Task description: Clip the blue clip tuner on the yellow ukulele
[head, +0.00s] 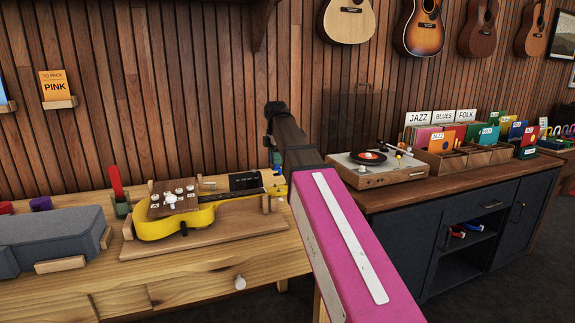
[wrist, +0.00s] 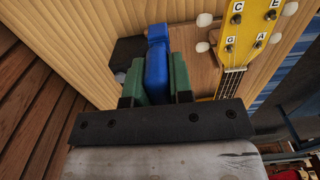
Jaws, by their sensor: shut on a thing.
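The yellow ukulele (head: 208,211) lies on a wooden stand on the workbench, its headstock toward the right. In the wrist view its headstock (wrist: 248,32) shows at the upper right, with white pegs and the letters C, E, G and A. My gripper (wrist: 156,82) has green fingers shut on the blue clip tuner (wrist: 157,62), which stands out past the fingertips. The tuner is left of the headstock in the wrist view and looks apart from it. In the head view my arm hides most of the gripper and the tuner.
A dark grey case (head: 55,240) lies at the bench's left. A red-topped item (head: 116,185) stands behind the ukulele's body. A record player (head: 375,168) and record bins (head: 455,158) stand on the dark cabinet to the right. A small dark box (wrist: 128,50) is beside the tuner.

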